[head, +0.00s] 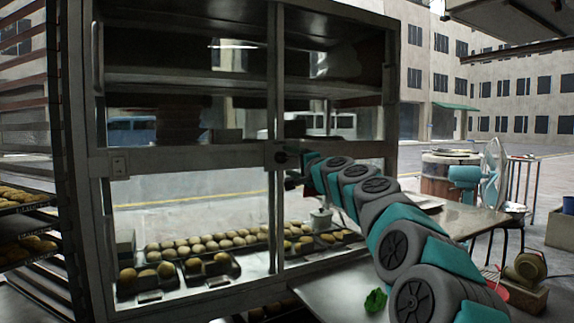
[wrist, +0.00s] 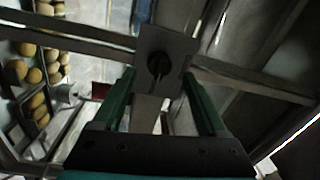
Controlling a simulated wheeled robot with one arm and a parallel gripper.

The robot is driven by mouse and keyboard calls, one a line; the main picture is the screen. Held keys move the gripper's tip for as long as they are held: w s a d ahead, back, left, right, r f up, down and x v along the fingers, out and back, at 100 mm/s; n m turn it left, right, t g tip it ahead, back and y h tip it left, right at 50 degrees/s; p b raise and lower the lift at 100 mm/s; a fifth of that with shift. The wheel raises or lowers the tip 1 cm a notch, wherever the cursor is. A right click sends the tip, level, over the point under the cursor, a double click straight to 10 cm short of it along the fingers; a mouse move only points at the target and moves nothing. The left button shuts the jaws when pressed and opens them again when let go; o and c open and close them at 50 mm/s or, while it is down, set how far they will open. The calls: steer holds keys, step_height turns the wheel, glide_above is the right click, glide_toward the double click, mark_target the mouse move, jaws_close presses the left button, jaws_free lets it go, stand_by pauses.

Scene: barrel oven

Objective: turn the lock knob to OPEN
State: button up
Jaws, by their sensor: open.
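The lock knob (head: 281,157) is a small dark round piece on the middle crossbar of the glass-fronted cabinet (head: 190,158), at the centre post. In the wrist view the knob (wrist: 157,64) sits on a grey square plate (wrist: 178,45), with a thin dark part reaching down from it. My gripper (wrist: 158,80) is open, one green finger on each side of the knob's line, with a gap to both. Whether the fingertips reach the knob's depth cannot be told. In the head view my arm hides most of the gripper. No OPEN marking can be read.
Trays of round buns (head: 205,243) lie in the lower cabinet. A bun rack (head: 25,222) stands at the left. A metal table (head: 345,290) with a green item (head: 375,300) lies below my arm. A cabinet bar (wrist: 255,80) runs right of the plate.

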steer(key=shift+b+v, duration=0.5)
steer(key=shift+v, duration=1.75)
steer(key=s+a+f+n+g+h, duration=0.1)
steer(key=s+f+n+g, duration=0.35)
steer(key=s+f, duration=0.65)
steer(key=s+a+f+n+g+h, duration=0.15)
steer(key=s+f+n+g, duration=0.3)
steer(key=s+f, duration=0.7)
steer(key=s+d+f+g+h, duration=0.2)
steer(key=s+d+f, duration=0.5)
steer(key=s, duration=0.4)
steer(key=s+d+f+g+h, duration=0.3)
steer(key=s+d+f, duration=0.4)
steer(key=s, duration=0.5)
steer(key=s+d+f+g+h, duration=0.3)
steer(key=s+d+f, duration=0.4)
steer(key=s, duration=0.5)
steer(key=shift+s+d+g, duration=0.2)
steer(key=shift+d+g, duration=0.2)
steer(key=shift+d, duration=0.2)
